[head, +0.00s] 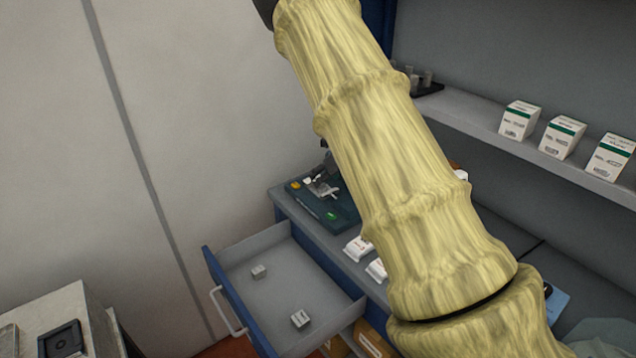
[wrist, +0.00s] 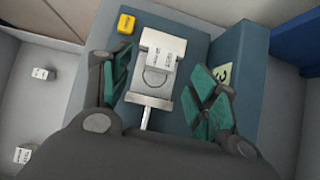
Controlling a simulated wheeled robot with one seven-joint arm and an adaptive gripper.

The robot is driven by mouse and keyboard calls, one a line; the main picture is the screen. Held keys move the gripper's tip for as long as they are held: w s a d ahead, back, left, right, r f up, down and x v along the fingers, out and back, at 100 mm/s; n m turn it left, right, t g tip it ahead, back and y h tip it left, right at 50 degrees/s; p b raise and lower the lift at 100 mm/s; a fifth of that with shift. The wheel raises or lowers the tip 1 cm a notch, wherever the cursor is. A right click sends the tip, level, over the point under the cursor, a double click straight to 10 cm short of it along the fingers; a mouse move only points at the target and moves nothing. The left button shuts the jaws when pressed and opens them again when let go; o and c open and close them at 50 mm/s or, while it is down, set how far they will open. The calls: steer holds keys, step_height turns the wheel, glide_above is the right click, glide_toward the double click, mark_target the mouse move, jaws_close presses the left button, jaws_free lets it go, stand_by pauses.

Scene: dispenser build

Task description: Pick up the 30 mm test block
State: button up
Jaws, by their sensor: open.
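My gripper (wrist: 165,82) is open in the wrist view, its teal-padded fingers spread to either side of a metal plate. A small white block (wrist: 166,54) with dark print sits on this metal plate (wrist: 158,98), between and slightly beyond the fingers, not gripped. Two similar white blocks lie in the open drawer, one farther back (head: 259,271) and one nearer the front (head: 300,319); they also show at the left of the wrist view. The prints are too small to tell which block is 30 mm. In the head view my arm hides part of the bench.
The plate belongs to a dark teal station (head: 346,217) on the bench. A yellow piece (wrist: 126,24) lies beside the plate. The open drawer (head: 240,275) juts out beside the bench. White packets (head: 357,247) lie nearby. White boxes (head: 562,138) stand on a shelf at the right.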

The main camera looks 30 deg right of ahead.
steer(key=shift+w+f+p, duration=0.15)
steer(key=shift+w+p, duration=0.15)
steer(key=shift+p, duration=0.1)
steer(key=shift+p+x, duration=1.1)
steer(key=shift+x, duration=1.25)
steer(key=shift+c, duration=0.4)
jaws_close()
